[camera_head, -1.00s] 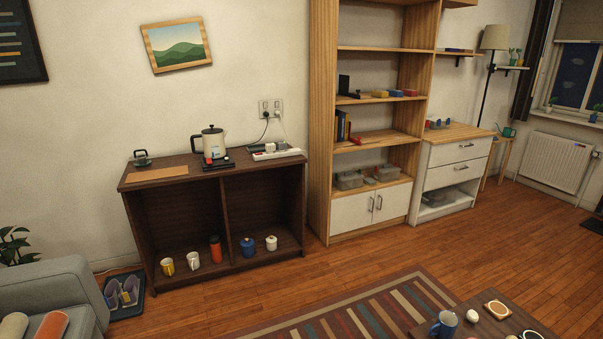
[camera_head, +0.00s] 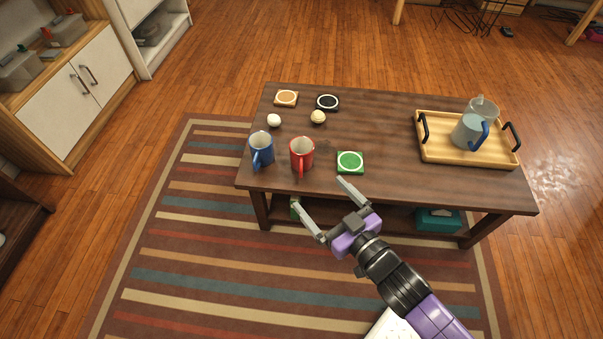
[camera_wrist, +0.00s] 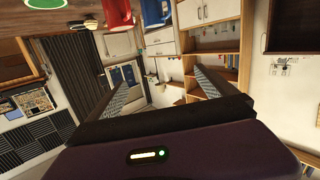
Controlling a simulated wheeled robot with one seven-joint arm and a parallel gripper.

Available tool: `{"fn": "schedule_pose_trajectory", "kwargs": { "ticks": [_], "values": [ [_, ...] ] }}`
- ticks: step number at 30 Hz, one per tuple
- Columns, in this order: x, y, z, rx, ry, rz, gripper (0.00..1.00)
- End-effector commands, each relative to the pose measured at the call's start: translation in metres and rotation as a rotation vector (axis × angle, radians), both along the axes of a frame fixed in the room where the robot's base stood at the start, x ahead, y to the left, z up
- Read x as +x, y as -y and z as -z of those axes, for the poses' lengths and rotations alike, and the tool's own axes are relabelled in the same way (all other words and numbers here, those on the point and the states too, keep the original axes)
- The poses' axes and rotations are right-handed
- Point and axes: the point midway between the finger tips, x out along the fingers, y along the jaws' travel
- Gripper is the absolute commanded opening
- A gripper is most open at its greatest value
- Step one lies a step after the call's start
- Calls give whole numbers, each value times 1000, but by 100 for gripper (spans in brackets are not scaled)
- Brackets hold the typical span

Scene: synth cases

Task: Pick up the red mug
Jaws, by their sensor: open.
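The red mug (camera_head: 305,148) stands upright near the front edge of the dark wooden table (camera_head: 380,125), its handle toward the viewer. A blue mug (camera_head: 262,146) stands close on its left, and a green coaster (camera_head: 350,162) lies to its right. My gripper (camera_head: 318,192) is open and empty at the table's front edge, with its fingers toward the red mug and apart from it. In the wrist view, the red mug (camera_wrist: 117,13) and the blue mug (camera_wrist: 155,12) are cut off at the top edge, beyond the spread fingers (camera_wrist: 162,83).
Two egg-like objects (camera_head: 318,117) and two coasters (camera_head: 328,102) lie behind the mugs. A teal box (camera_head: 438,220) sits on the lower shelf.

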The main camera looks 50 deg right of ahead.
Motion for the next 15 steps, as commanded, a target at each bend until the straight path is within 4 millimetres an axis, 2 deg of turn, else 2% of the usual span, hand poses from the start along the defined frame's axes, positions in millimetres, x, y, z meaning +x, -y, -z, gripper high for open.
{"fn": "schedule_pose_trajectory", "kwargs": {
  "ticks": [1,6,10,15],
  "values": [
    [17,11,31,-2,17,21,95],
    [65,50,75,-2,58,96,95],
    [96,78,99,2,88,149,95],
    [124,105,114,8,118,201,95]
  ]
}}
